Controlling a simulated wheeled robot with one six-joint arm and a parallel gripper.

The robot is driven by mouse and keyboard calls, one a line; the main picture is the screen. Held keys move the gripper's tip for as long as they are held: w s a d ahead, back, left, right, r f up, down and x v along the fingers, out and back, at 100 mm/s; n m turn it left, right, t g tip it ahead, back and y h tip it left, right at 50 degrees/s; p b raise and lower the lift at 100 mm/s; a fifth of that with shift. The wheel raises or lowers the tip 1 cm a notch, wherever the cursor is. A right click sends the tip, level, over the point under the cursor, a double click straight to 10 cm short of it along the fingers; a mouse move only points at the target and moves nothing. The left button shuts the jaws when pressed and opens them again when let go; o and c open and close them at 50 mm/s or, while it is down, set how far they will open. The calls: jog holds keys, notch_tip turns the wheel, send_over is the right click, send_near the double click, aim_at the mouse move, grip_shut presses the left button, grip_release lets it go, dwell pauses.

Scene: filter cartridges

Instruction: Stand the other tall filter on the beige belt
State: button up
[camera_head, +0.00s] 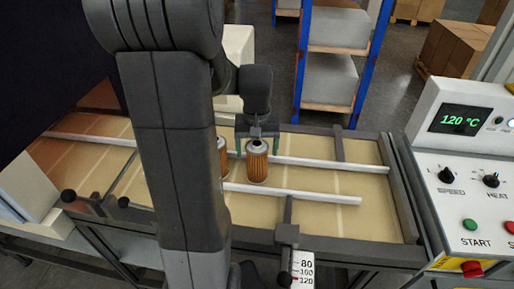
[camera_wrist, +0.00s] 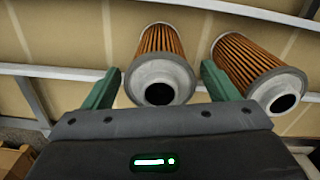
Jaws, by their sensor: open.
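Two orange pleated filters with grey metal caps stand upright on the beige belt (camera_head: 310,185), side by side between the two pale rails. One filter (camera_head: 257,163) is in plain view in the head view; the other filter (camera_head: 222,157) is mostly hidden behind my arm. My gripper (camera_head: 257,148) is open around the plainly seen filter, on its far side. In the wrist view this filter (camera_wrist: 160,70) is between the green fingers, with a gap visible at the left finger. The other filter (camera_wrist: 258,70) is just outside the right finger.
Pale guide rails (camera_head: 310,194) run along the belt on both sides of the filters. A dark post with a scale (camera_head: 287,235) stands at the near edge. A control panel (camera_head: 465,190) reading 120 °C is at the right. The belt's right part is clear.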

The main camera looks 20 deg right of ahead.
notch_tip(320, 180, up, 12)
dwell(0.4)
jog(key=shift+c, duration=0.4)
dwell(0.9)
